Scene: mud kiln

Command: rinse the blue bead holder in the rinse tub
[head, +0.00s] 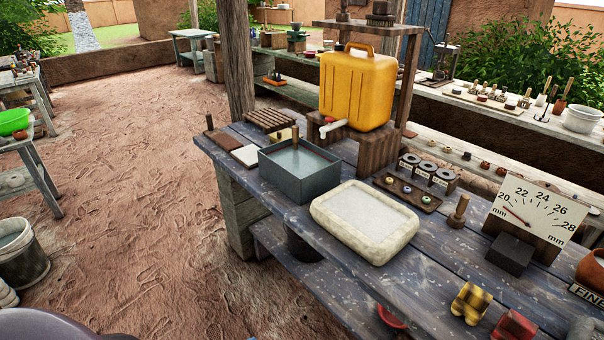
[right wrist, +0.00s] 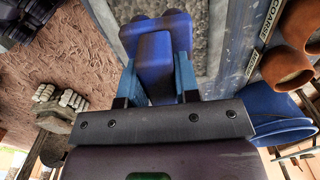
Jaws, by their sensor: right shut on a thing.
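The blue bead holder (right wrist: 156,55) is between the fingers of my right gripper (right wrist: 157,80) in the right wrist view. The gripper is shut on it, and its far end shows two rounded blocks. The holder is not visible in the head view, nor is either gripper. A grey rectangular tub (head: 298,190) that seems to hold water stands on the bench, left of the middle of the head view; it looks like the rinse tub. A wooden peg rises at its back rim. My left gripper is in neither view.
A yellow jerrycan (head: 356,90) with a tap stands on a wooden stand behind the tub. A pale, rounded basin (head: 365,220) is right of the tub. Yellow (head: 470,303) and red (head: 513,328) holders, a dial board (head: 535,212) and a bead tray (head: 408,193) share the bench.

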